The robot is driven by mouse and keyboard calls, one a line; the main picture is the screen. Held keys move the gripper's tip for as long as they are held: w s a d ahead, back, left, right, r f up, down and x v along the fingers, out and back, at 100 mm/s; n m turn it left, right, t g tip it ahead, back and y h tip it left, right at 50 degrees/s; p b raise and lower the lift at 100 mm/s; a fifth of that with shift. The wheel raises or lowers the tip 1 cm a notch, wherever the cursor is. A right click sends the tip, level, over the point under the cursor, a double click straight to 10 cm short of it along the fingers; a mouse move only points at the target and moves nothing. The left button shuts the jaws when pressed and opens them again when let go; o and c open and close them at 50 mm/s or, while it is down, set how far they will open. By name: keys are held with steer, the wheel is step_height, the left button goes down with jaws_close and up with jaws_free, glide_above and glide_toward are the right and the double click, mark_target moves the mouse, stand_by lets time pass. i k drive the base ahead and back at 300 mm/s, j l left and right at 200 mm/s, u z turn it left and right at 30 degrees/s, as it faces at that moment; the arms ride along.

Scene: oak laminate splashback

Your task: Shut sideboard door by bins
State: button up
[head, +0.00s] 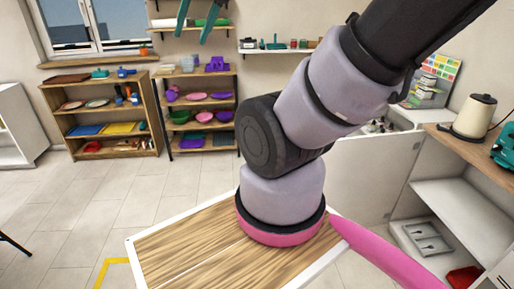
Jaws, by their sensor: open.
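The sideboard (447,213) stands at the right, with a wooden top and white shelves. Its white door (372,178) stands open, its flat panel reaching out to the left of the open shelves. Small fittings show near the door's right side. My arm comes down from the upper right and bends in the middle of the view, left of the door. I cannot see any contact with the door.
A white-edged wooden surface (190,250) fills the lower middle. A kettle (475,117) stands on the sideboard; a cutlery tray (425,237) and red item (464,277) lie inside. Stacked pale bins (424,92) stand behind.

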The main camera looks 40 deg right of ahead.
mark_target(365, 176)
steer(key=i+j+u, duration=0.1)
steer(key=i+u, duration=0.15)
steer(key=i, duration=0.85)
steer(key=i+z, duration=0.5)
steer(key=i+j+z, duration=0.15)
steer(key=i+z, duration=0.4)
steer(key=z, duration=0.35)
steer(key=i+z, duration=0.15)
steer(key=z, duration=0.3)
steer(key=i+z, duration=0.15)
steer(key=z, duration=0.3)
steer(key=i+z, duration=0.1)
steer(key=z, duration=0.4)
steer(key=i+j+z, duration=0.1)
steer(key=z, duration=0.35)
steer(key=i+j+z, duration=0.15)
steer(key=z, duration=0.35)
steer(key=i+j+z, duration=0.35)
steer(key=z, duration=0.15)
steer(key=k, duration=0.45)
